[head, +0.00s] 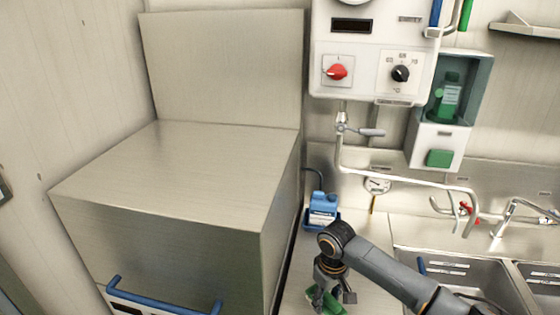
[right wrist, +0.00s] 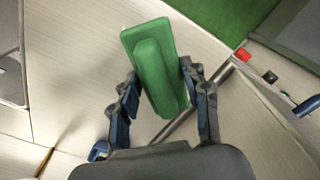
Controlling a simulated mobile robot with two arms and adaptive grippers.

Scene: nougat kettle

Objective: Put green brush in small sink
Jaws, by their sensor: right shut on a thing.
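The green brush (head: 327,304) is a flat green block with a raised green grip, low in the head view above the steel counter. It also shows in the right wrist view (right wrist: 150,58), between the fingers. My right gripper (head: 334,296) is shut on its raised grip; the gripper shows in the right wrist view (right wrist: 160,80) too. Two sink basins are at the lower right of the head view: a nearer one (head: 463,276) and one partly cut off by the right edge (head: 545,287). Which is the small sink I cannot tell. My left gripper is out of view.
A large steel hood box with a blue handle (head: 165,297) stands left of the counter. A blue bottle (head: 323,204) stands at the counter's back. Taps (head: 508,218) and a bent pipe (head: 400,178) rise behind the sinks. A green soap dispenser (head: 440,158) hangs on the wall.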

